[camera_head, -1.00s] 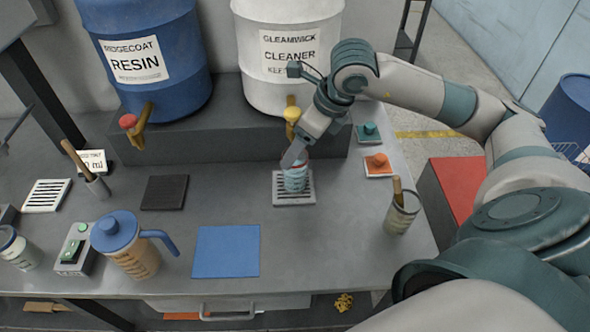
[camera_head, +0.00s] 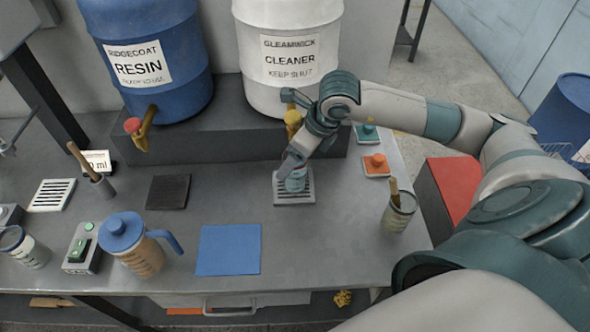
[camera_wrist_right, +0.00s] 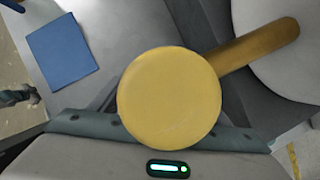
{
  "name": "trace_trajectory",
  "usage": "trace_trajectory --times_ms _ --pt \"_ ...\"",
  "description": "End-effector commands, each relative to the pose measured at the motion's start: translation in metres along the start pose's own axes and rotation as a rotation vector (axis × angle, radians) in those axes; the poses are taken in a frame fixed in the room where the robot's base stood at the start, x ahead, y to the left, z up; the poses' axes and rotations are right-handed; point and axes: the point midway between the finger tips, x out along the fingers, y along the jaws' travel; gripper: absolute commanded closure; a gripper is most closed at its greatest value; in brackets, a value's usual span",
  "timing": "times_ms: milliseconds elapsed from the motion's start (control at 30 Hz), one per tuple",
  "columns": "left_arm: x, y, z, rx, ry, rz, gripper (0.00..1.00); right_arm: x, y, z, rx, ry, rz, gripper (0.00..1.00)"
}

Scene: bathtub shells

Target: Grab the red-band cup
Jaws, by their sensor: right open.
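A small ribbed cup (camera_head: 294,184) stands on the slotted grate (camera_head: 281,200) under the yellow tap of the white cleaner drum. It looks bluish; its upper part is hidden by my right gripper (camera_head: 292,166), so its band does not show clearly now. My right gripper is open, pointing down, with its fingers low at the cup; whether they touch it I cannot tell. In the right wrist view the tap's yellow round knob (camera_wrist_right: 169,99) fills the middle and hides the cup and fingertips. My left gripper is not in view.
The cleaner drum (camera_head: 287,55) and blue resin drum (camera_head: 150,60) stand on a raised ledge behind. A blue-lidded pitcher (camera_head: 137,250), a blue mat (camera_head: 229,250) and a brush holder (camera_head: 398,212) are on the bench. Clear bench top lies between mat and brush holder.

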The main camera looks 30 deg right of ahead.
Motion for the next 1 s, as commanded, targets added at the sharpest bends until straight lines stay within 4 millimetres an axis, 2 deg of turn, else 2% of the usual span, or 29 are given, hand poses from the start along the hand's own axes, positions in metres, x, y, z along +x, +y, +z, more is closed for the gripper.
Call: trace_trajectory --times_ms 400,433,600,700,1000 --pt "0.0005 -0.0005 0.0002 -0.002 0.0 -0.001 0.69 0.0004 0.0 -0.0002 0.0 0.0 0.0 0.3" --pt "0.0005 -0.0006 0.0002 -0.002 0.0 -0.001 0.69 0.0004 0.0 -0.0002 0.0 0.0 0.0 0.32" --pt "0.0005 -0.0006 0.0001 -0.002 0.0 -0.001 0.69 0.0003 -0.0001 -0.0002 0.0 0.0 0.0 0.73" --pt "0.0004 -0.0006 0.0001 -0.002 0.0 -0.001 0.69 0.0001 -0.0001 0.0001 0.0 -0.001 0.0 0.92" --pt "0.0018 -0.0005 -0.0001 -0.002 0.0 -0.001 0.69 -0.0008 -0.0002 0.0007 0.0 -0.001 0.0 0.92"
